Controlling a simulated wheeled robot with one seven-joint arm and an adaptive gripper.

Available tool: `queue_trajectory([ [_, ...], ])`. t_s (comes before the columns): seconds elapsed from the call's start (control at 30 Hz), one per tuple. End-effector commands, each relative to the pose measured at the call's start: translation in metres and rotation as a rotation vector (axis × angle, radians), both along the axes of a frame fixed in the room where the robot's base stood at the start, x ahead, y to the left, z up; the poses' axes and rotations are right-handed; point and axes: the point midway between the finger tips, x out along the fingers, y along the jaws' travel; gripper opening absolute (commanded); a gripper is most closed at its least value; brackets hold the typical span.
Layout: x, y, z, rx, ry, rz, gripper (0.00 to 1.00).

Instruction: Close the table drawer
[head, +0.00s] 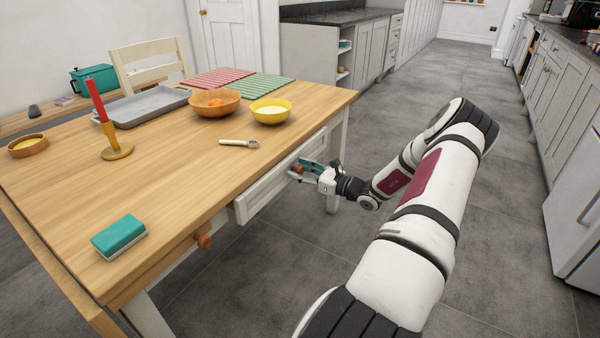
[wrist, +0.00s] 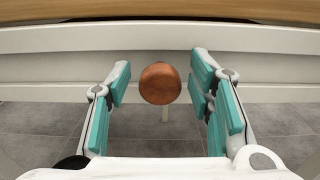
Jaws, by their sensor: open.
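The wooden table (head: 170,160) has a white drawer (head: 262,196) that stands out a little from under its right edge. The drawer's round brown knob (head: 297,170) is partly hidden by my gripper (head: 312,168) in the head view. In the wrist view, the copper-brown knob (wrist: 160,83) sits between the two teal fingers of my open gripper (wrist: 160,80), with a gap on each side. The white drawer front (wrist: 60,70) spans the view behind it. I cannot tell whether a finger touches the drawer front.
A second brown knob (head: 203,241) is nearer along the same table side. On the tabletop are a teal sponge (head: 119,235), a candle holder (head: 117,151), a grey tray (head: 143,106), an orange bowl (head: 215,102), a yellow bowl (head: 271,112) and a peeler-like utensil (head: 239,143). The grey floor beside the table is clear.

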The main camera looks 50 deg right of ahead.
Motion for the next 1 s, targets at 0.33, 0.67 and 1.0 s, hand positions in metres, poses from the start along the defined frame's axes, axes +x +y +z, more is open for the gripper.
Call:
queue_trajectory([
  [0.33,0.002,0.0,0.0,0.0,0.0,-0.001,0.37],
  [0.67,0.003,0.0,0.0,0.0,-0.001,0.0,0.0],
  [1.0,0.051,0.004,0.0,0.001,0.0,0.0,0.0],
])
